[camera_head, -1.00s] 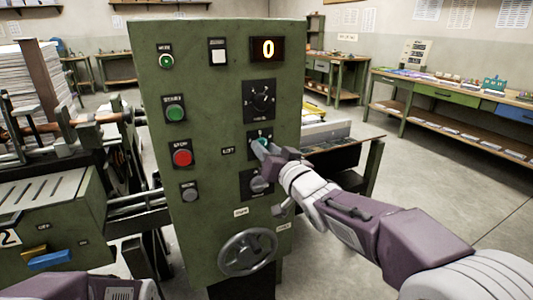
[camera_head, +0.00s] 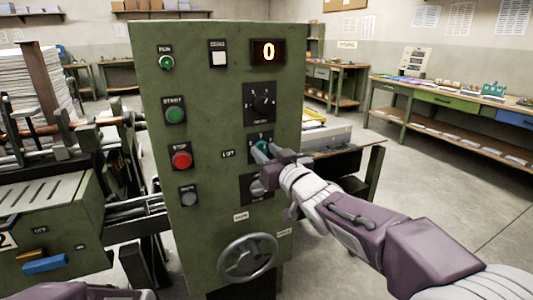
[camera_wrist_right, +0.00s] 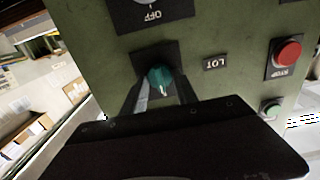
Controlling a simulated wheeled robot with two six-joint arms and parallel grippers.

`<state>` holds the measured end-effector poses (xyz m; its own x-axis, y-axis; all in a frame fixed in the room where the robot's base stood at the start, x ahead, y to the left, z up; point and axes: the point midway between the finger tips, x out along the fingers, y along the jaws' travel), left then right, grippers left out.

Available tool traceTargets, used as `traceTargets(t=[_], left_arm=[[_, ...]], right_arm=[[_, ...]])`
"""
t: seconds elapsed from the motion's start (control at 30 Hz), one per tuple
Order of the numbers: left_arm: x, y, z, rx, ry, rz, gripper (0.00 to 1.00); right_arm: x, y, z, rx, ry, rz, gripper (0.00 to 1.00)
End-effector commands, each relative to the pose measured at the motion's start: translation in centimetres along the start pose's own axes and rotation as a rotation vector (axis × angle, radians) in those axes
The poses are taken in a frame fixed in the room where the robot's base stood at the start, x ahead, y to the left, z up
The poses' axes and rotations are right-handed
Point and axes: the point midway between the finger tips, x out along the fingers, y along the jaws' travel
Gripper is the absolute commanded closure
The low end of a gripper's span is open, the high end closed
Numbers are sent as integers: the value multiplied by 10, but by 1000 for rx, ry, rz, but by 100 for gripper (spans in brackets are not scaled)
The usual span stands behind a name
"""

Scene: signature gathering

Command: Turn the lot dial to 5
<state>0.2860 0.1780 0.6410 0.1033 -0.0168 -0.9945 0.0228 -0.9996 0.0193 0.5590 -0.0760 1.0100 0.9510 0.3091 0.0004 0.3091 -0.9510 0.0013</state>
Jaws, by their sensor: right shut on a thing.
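The lot dial (camera_head: 262,144) is a teal knob on a dark plate, right of the "LOT" label (camera_head: 228,154) on the green control panel (camera_head: 217,110). In the right wrist view the teal lot dial (camera_wrist_right: 159,78) sits between my fingers, with a pale pointer line toward the picture's bottom. My right gripper (camera_head: 266,150) is shut on the dial; its fingers also show in the right wrist view (camera_wrist_right: 160,88). The dial's scale is mostly hidden by the gripper, so its setting cannot be read. Only a piece of my left arm shows at the bottom left; its gripper is out of view.
A black dial (camera_head: 262,103) sits above the lot dial and a grey knob (camera_head: 257,187) below it. A display (camera_head: 268,52) reads 0. Green start (camera_head: 175,115) and red stop (camera_head: 181,160) buttons are on the left. A handwheel (camera_head: 248,258) is below.

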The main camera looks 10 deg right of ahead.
Motion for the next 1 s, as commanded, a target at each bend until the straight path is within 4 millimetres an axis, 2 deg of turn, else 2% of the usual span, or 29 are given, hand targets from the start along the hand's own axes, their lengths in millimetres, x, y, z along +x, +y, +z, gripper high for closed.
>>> traceTargets(t=[0.17, 0.2, 0.23, 0.53, 0.63, 1.0], left_arm=[[0, 0, 0, 0, 0, 0, 64], [0, 0, 0, 0, 0, 0, 64], [0, 0, 0, 0, 0, 0, 64], [0, 0, 0, 0, 0, 0, 64], [-2, 0, 0, 0, 0, 0, 64], [-24, 0, -2, 0, 0, 0, 64]], right_arm=[[0, 0, 1, 1, -2, 0, 100], [0, 0, 1, 1, -2, 0, 54], [0, 0, 1, 1, -2, 0, 46], [0, 0, 0, 1, -1, 0, 44], [-7, 0, -1, 1, 0, 1, 44], [-79, 1, -4, 1, -1, 2, 44]])
